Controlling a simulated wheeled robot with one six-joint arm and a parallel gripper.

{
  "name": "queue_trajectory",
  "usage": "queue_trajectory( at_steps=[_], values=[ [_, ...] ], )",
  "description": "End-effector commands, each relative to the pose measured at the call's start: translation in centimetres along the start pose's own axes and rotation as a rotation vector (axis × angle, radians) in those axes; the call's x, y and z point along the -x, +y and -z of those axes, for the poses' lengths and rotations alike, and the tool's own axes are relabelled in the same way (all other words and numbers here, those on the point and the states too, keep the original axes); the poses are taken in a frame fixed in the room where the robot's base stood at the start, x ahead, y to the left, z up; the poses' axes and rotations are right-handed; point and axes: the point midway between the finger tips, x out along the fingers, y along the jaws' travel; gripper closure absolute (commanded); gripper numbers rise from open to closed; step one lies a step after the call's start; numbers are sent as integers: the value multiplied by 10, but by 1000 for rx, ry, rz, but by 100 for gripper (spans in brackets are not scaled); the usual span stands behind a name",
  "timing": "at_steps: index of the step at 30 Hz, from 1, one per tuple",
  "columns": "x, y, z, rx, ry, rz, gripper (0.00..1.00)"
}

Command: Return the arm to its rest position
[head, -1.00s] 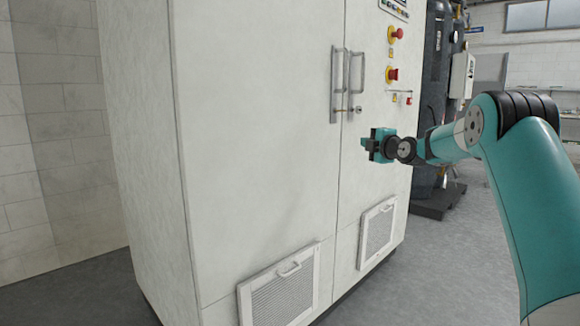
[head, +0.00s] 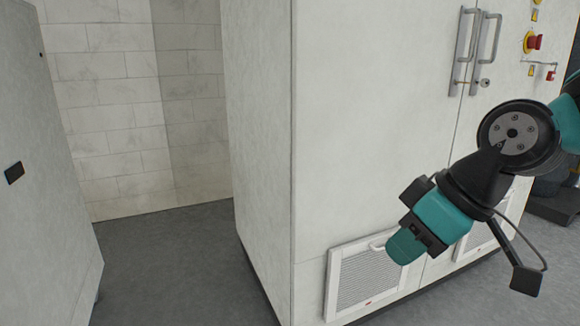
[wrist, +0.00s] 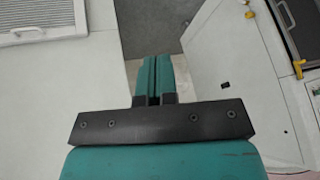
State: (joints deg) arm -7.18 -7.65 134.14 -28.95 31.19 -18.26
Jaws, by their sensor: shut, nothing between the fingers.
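My gripper (head: 405,245) is at the lower right of the head view, in front of the white cabinet (head: 340,140) and angled down to the left. It also shows in the wrist view (wrist: 153,62), where its two teal fingers lie side by side, closed with nothing between them. The arm is folded back in from the right edge of the head view. The gripper overlaps the vent grille in the head view; I cannot tell how far it is from the cabinet.
The cabinet has door handles (head: 475,50), a red emergency button (head: 534,42) and a low vent grille (head: 365,282). A grey-white panel (head: 45,190) stands at the left. Grey floor (head: 180,260) is open between it and the cabinet, before a block wall (head: 115,110).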

Motion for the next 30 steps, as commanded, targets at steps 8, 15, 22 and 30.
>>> queue_trajectory(
  at_steps=[8,15,22,30],
  values=[
    [4,-88,-99,-224,-274,81,100],
    [67,-93,-57,-223,-260,78,100],
    [137,-104,-16,-222,-258,78,100],
    [220,-118,31,-222,-257,78,100]
  ],
)
